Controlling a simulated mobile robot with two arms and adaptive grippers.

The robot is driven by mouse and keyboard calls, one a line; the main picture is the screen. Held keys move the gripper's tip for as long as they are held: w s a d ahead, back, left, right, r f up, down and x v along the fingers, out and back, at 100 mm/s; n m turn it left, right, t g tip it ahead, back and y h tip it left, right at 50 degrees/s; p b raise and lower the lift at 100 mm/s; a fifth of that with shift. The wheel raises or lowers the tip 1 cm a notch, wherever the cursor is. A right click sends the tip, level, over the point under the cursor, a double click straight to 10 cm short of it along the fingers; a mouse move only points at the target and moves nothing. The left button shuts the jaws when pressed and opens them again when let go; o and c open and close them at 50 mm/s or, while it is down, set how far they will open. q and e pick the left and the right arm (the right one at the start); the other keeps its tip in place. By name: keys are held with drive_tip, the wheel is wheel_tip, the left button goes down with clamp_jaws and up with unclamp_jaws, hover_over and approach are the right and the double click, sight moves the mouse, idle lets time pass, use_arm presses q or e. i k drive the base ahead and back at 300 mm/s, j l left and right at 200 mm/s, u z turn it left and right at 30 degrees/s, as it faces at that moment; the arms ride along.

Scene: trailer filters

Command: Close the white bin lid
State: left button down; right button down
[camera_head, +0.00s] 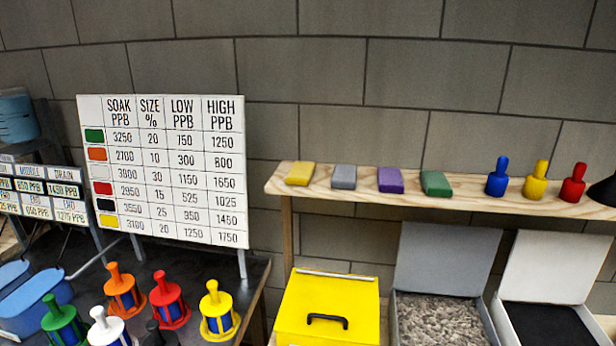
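The white bin stands at the far right, and its white lid (557,265) is open. The lid is raised at the back, leaning toward the wall with its flat inner side facing me. The bin's white rim (507,322) surrounds a dark inside (548,326); the lower part of the bin is cut off by the picture edge. Neither gripper can be made out. A dark shape (604,190) is cut off by the right edge at shelf height; I cannot tell what it is.
A grey bin with raised lid (446,258) and a closed yellow bin (330,305) stand left of the white bin. A wooden shelf (465,187) above bears coloured blocks and bottle-shaped pieces. A dark table (253,277) with coloured filters and a chart board (170,170) are left.

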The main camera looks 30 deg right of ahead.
sight(549, 267)
drive_tip(key=k+l+u, duration=0.2)
drive_tip(key=u, duration=0.3)
drive_tip(key=k+l+u, duration=0.25)
drive_tip(key=u, duration=0.2)
drive_tip(key=k+u, duration=0.35)
drive_tip(key=u, duration=0.15)
drive_tip(key=k+u, duration=0.2)
drive_tip(key=k, duration=1.15)
